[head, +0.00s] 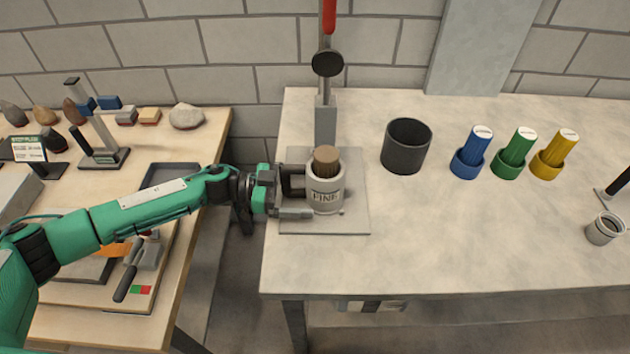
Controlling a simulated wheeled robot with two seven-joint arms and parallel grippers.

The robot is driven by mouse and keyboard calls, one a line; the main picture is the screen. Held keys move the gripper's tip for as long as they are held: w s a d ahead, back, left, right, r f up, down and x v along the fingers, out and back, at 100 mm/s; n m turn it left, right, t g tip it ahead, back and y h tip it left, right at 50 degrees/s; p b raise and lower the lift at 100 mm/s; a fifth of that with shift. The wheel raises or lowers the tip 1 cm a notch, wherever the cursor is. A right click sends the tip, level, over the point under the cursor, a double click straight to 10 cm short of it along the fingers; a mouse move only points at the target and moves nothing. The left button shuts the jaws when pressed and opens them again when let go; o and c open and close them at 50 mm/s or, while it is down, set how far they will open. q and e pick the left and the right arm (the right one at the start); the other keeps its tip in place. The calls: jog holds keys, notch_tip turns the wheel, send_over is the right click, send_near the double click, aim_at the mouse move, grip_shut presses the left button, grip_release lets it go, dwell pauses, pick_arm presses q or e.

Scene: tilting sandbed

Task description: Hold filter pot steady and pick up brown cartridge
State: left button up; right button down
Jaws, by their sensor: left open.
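The filter pot (326,197) is a pale grey cup with dark lettering that looks like "FINE". It stands upright on a grey base plate (352,222). The brown cartridge (326,160) sits upright in the pot, its top showing above the rim; its lower part is hidden. My left gripper (300,196) is open, its fingers pointing right at the pot's left side. One finger lies low in front near the pot and one behind it. I cannot tell whether they touch the pot. My right gripper is not in view.
A post with a red handle (328,15) and black knob stands behind the pot. Right of it are a dark empty-looking cup (406,148) and blue (472,155), green (513,155) and yellow (556,157) cartridges in holders. A small grey jar (605,229) is far right. The table's front middle is clear.

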pick_arm(q)
jog(key=shift+d+f, duration=0.1)
jog(key=shift+d, duration=0.55)
jog(key=c, duration=0.9)
